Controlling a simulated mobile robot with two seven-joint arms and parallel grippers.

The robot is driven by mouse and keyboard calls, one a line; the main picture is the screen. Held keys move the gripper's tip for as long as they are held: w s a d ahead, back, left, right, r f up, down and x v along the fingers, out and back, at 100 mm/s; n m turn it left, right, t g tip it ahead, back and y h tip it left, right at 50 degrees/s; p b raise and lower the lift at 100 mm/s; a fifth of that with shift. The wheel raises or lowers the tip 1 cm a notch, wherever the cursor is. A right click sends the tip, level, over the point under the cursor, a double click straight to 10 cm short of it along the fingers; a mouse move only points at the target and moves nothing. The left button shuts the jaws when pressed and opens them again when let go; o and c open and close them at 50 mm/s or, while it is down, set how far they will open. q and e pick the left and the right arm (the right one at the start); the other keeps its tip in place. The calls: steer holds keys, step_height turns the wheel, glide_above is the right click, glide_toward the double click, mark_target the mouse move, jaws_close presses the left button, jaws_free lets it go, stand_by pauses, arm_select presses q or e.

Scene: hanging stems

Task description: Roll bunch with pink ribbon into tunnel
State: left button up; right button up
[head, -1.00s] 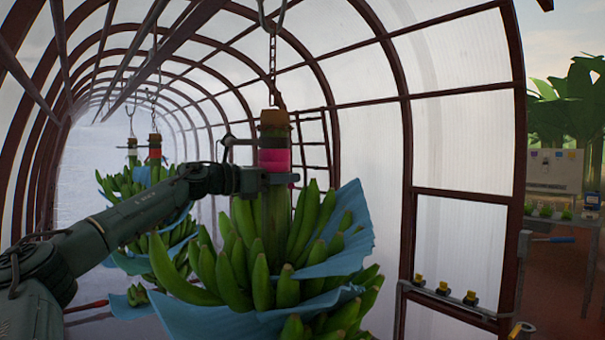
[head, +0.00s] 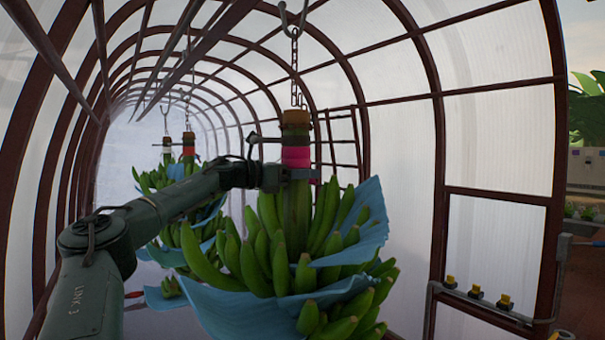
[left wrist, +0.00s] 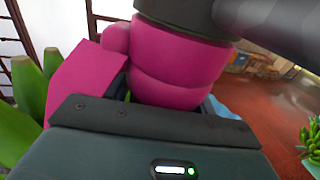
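The bunch with the pink ribbon (head: 296,155) is a large green banana bunch with blue sheets between its hands of fruit. It hangs upright from a chain and hook in the head view. My left gripper (head: 298,174) is at the stem, level with the lower pink band. In the left wrist view the pink-wrapped stem (left wrist: 175,70) sits between the fingers, which look shut on it; the fingertips are mostly hidden. The tunnel (head: 395,130) is an arched frame with pale translucent panels around and behind the bunch. My right gripper is not in view.
Further bunches hang deeper in the tunnel at left, one with a red band (head: 188,150) and one with a white band (head: 167,158). A rail with yellow-topped fittings (head: 476,292) runs along the right wall. A dark lattice frame (head: 340,135) stands behind the stem.

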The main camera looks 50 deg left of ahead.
arm_select(q)
steer(key=o, duration=0.3)
steer(key=shift+s, duration=0.1)
steer(key=shift+s+a+b, duration=0.2)
steer(key=shift+s+b, duration=0.15)
steer(key=shift+s, duration=0.15)
steer(key=b, duration=0.6)
glide_above(247, 207)
steer(key=w, duration=0.1)
steer(key=shift+d+f, duration=0.1)
steer(key=shift+d, duration=0.1)
steer(key=shift+s+a+b, duration=0.15)
steer(key=shift+s+b, duration=0.15)
steer(key=shift+s, duration=0.15)
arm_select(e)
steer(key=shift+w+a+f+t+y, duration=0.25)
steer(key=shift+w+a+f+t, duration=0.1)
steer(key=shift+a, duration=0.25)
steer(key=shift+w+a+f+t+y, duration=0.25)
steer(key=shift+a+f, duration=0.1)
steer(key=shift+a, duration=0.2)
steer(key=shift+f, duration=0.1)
